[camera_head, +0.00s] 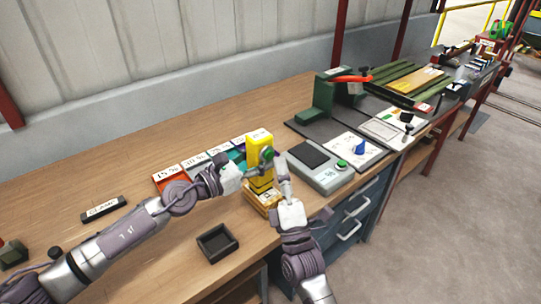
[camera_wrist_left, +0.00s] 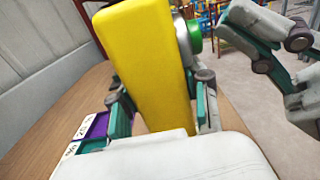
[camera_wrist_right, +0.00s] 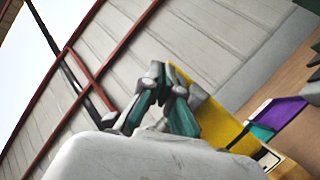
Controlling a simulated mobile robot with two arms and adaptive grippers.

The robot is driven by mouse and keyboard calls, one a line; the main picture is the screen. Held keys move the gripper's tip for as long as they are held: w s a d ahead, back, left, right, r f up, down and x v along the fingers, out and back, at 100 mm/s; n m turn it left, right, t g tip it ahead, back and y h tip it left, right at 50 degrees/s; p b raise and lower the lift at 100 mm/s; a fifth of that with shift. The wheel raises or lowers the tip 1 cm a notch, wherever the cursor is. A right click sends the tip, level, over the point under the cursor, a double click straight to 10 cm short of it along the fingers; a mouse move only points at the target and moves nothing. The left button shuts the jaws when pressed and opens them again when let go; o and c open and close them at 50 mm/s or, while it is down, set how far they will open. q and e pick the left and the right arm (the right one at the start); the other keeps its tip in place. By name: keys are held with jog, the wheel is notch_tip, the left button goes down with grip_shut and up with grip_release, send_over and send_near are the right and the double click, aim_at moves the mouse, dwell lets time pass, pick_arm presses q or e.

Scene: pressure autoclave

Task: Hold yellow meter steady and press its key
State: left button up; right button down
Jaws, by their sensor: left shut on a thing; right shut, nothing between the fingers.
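The yellow meter (camera_head: 260,143) stands upright near the front edge of the bench; it fills the middle of the left wrist view (camera_wrist_left: 150,60). Its green round key (camera_wrist_left: 194,37) sits on a grey collar on its right side, and also shows in the head view (camera_head: 267,154). My left gripper (camera_head: 243,172) is shut on the meter, one finger on each side. My right gripper (camera_head: 281,168) is shut and empty, just right of the meter; in the left wrist view (camera_wrist_left: 290,45) a gap separates it from the key. In the right wrist view the meter (camera_wrist_right: 215,122) is partly behind its fingers.
A yellow labelled block (camera_head: 262,198) lies at the meter's foot. Coloured labelled bins (camera_head: 170,178) are to the left. A dark open tray (camera_head: 217,243) sits in front. The bench's left part is mostly clear.

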jog(key=s+d, duration=0.1)
jog(key=s, duration=0.1)
jog(key=s+d, duration=0.2)
dwell(0.6)
dwell(0.4)
pick_arm(q)
jog(key=o, duration=1.4)
jog(key=shift+o, duration=0.2)
jog(key=v, duration=1.2)
pick_arm(e)
jog(key=shift+s+f, duration=0.1)
